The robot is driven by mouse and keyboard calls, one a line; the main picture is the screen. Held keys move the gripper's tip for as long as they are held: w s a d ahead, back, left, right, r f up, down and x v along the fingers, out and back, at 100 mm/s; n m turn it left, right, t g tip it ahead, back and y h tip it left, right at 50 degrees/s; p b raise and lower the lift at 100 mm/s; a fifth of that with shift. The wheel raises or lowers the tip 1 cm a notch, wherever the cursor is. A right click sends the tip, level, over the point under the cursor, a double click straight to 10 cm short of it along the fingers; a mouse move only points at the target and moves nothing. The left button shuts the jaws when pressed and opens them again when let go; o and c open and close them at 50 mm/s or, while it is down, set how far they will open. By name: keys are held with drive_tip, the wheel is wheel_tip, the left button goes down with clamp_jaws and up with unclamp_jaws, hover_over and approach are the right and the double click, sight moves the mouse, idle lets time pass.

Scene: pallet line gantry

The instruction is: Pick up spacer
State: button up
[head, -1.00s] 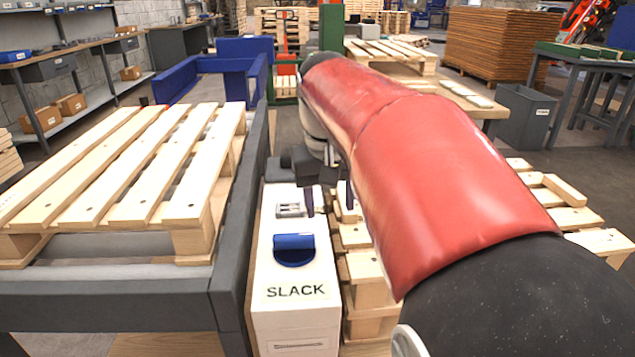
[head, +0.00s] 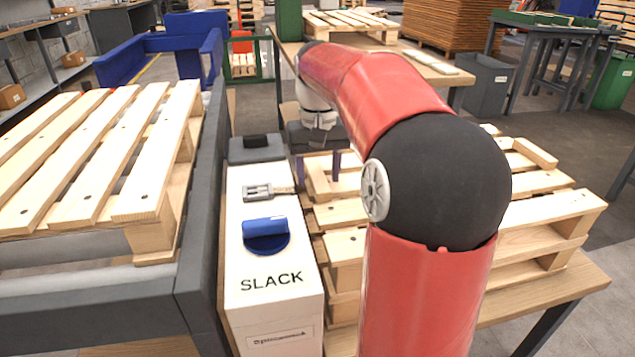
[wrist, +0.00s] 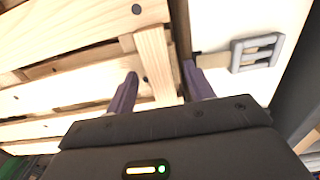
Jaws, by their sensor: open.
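No part carries a spacer label. My gripper (head: 318,170) is open and points down over the left edge of the pallet stack (head: 345,212). In the wrist view its two purple-grey fingers (wrist: 160,76) stand on either side of the wooden piece. I see no clear contact, and the gap in height is hard to tell.
A white box (head: 270,310) marked SLACK, with a blue knob (head: 265,232) and a metal buckle (head: 258,190), stands close left of my gripper. A grey-framed conveyor (head: 196,250) bears another pallet (head: 95,165) farther left. A grey bin (head: 484,85) stands back right.

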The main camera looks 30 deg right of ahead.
sight(319, 177)
drive_tip(key=shift+f, duration=0.15)
drive_tip(key=c, duration=1.1)
wheel_tip(319, 177, up, 20)
drive_tip(key=p, duration=0.5)
